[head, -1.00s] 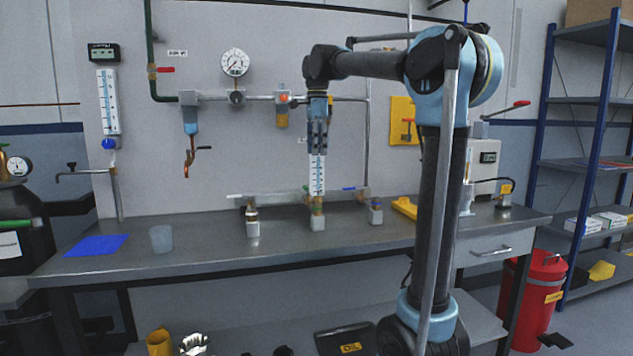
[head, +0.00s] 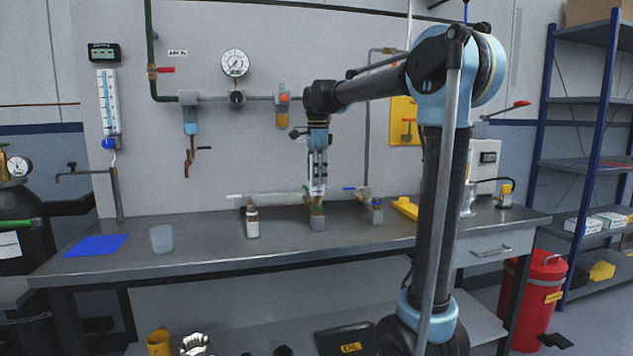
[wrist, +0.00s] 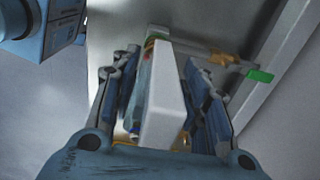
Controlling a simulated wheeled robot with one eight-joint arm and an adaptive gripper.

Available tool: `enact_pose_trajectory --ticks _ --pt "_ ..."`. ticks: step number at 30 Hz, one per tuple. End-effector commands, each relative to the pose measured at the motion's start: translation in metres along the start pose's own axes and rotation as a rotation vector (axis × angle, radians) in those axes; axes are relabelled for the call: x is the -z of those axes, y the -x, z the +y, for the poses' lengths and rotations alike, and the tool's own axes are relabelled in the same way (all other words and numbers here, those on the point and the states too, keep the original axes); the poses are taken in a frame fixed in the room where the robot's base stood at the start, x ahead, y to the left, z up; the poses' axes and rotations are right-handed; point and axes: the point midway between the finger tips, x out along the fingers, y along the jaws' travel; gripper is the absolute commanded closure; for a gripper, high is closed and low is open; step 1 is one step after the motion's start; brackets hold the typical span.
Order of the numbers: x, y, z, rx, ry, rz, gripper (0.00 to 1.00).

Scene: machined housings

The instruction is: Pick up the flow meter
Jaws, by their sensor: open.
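The flow meter (head: 317,189) stands upright on the bench at the middle of the head view, a white body above a grey block with brass-coloured and green fittings. Its upper part is hidden by my gripper (head: 317,178), which points straight down over it. In the wrist view, the flow meter (wrist: 165,100) shows as a white block lying between the two blue-padded fingers of my gripper (wrist: 165,85). The fingers are open on either side of it. Whether the right pad touches it is hard to tell.
A pale rail (head: 275,198) runs behind. The bench front is clear.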

Motion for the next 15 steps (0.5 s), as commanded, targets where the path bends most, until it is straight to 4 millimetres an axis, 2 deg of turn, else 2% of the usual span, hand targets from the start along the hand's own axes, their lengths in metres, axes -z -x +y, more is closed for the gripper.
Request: enact_pose_trajectory --ticks 4,9,10,15 --pt "0.0 0.0002 -0.0001 0.0 0.0 0.0 0.58" --pt "0.0 0.0003 -0.0001 0.0 0.0 0.0 0.97" --pt "0.0 0.0003 -0.0001 0.0 0.0 0.0 1.0" --pt "0.0 0.0004 -0.0001 0.0 0.0 0.0 1.0"
